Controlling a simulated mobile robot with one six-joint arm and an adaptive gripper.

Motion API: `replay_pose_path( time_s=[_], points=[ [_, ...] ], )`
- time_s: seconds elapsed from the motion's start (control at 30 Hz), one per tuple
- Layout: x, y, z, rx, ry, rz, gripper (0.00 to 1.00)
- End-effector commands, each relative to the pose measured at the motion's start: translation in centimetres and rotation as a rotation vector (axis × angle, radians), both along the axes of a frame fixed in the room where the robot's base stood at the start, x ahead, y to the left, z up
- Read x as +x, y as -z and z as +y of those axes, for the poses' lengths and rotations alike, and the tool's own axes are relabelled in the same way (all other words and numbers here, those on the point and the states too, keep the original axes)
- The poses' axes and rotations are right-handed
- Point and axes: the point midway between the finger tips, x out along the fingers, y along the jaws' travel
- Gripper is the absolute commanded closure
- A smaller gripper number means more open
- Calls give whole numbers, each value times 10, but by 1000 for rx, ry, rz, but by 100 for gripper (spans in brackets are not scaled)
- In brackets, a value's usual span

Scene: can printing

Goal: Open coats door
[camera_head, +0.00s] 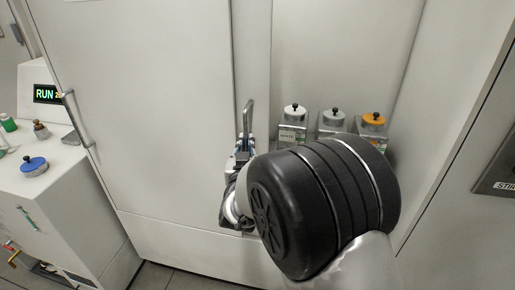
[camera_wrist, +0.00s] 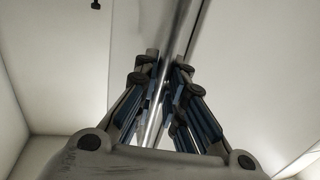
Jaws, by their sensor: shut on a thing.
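The coats door appears to be the large white panel (camera_head: 150,120) filling the left middle of the head view. A metal bar handle (camera_head: 248,112) stands near its right edge. My gripper (camera_head: 243,156) is around this handle; its fingertips are partly hidden by the bar and my wrist. In the wrist view my gripper (camera_wrist: 163,75) is shut on the handle bar (camera_wrist: 178,40), which runs between both fingers. To the right of the door's edge an open recess shows canisters with a white lid (camera_head: 294,112), a grey lid (camera_head: 333,118) and an orange lid (camera_head: 373,120).
My forearm hides the lower recess. At left, a white counter (camera_head: 80,190) carries a RUN display (camera_head: 46,94), a blue-lidded jar (camera_head: 34,165) and small bottles. Another metal handle (camera_head: 78,118) is at the panel's left. A labelled plate (camera_head: 497,178) is at far right.

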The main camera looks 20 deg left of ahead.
Motion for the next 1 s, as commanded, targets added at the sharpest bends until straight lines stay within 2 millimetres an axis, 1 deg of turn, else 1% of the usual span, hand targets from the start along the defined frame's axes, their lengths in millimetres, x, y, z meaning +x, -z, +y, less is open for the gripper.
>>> replay_pose_path(
  time_s=[0.37,0.4,0.67,0.7,1.0],
  points=[
    [0,1,2,-1,0,2,100],
    [0,1,2,-1,0,2,88],
    [0,0,1,0,1,0,70],
    [0,0,2,0,1,0,69],
    [-1,0,1,0,1,-1,69]
  ],
)
